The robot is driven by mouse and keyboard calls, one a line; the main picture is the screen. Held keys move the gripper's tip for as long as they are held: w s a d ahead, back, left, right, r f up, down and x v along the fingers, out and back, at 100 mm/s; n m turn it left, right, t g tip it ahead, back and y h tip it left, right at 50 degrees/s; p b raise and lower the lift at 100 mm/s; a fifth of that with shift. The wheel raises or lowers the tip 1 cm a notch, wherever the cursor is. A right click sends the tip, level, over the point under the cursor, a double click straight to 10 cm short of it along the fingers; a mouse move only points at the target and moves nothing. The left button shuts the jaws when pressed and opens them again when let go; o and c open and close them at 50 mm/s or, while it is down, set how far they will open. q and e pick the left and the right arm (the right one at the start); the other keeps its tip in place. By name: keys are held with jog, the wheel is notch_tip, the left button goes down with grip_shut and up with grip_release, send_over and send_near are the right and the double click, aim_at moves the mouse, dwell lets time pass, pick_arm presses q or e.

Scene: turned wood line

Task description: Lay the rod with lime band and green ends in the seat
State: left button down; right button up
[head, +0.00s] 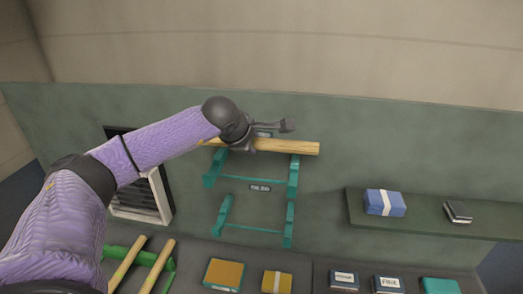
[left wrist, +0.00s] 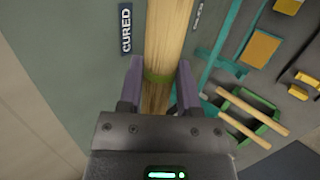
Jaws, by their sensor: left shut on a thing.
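A pale wooden rod (head: 295,146) lies level across the upper ends of the upper teal seat (head: 293,178) on the green wall panel in the head view. I cannot tell whether it touches the seat. My left gripper (head: 272,133) is shut on the rod near its middle. The rod's end colours cannot be made out. A "CURED" label (left wrist: 126,30) is beside the rod. My right gripper is out of view.
A second teal seat (head: 289,224) is below, with a small label (head: 260,188) between. Two more rods (head: 157,265) lie in a green rack (head: 115,253) at lower left. A shelf (head: 425,223) at right holds a blue box (head: 384,203). Boxes stand along the bottom.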

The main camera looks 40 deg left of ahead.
pick_arm(q)
jog(key=shift+s, duration=0.1)
notch_tip(320, 180, down, 6)
jog(key=b, duration=0.5)
jog(key=shift+s+d, duration=0.25)
jog(key=shift+s, duration=0.2)
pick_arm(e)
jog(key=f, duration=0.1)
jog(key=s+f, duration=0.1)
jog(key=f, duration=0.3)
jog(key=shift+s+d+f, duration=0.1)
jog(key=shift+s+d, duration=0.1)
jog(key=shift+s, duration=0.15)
pick_arm(q)
jog(key=shift+c, duration=1.1)
grip_release()
jog(key=shift+r, duration=0.1)
